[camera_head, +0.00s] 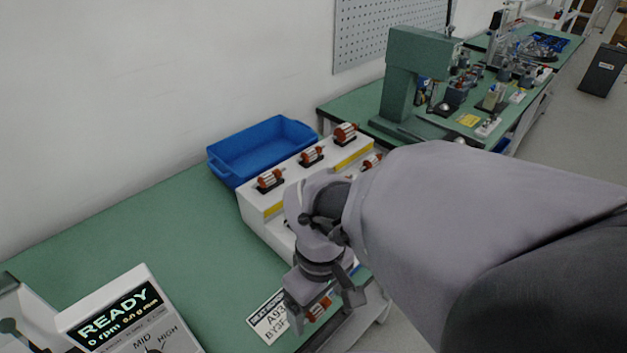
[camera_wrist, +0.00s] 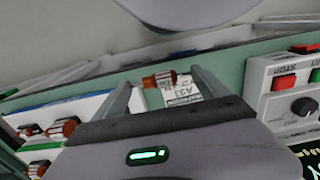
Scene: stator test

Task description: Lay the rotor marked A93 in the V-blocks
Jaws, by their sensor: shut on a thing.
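My gripper (camera_head: 325,308) is shut on a rotor (camera_head: 319,309) with orange-brown windings and a pale core, held above the front edge of the green bench. In the wrist view the rotor (camera_wrist: 158,80) lies crosswise between the two fingers (camera_wrist: 160,79). No marking on it is legible. A white card (camera_head: 268,318) reading A93 and another code lies on the bench just left of the gripper; it also shows behind the rotor in the wrist view (camera_wrist: 183,93). I cannot make out the V-blocks in either view.
A white stepped rack (camera_head: 262,212) holds several similar rotors behind my gripper, with a blue bin (camera_head: 262,148) beyond it. A control box (camera_head: 130,312) reads READY, 0 rpm, at front left. A green press (camera_head: 408,85) stands farther right. The left bench (camera_head: 130,228) is clear.

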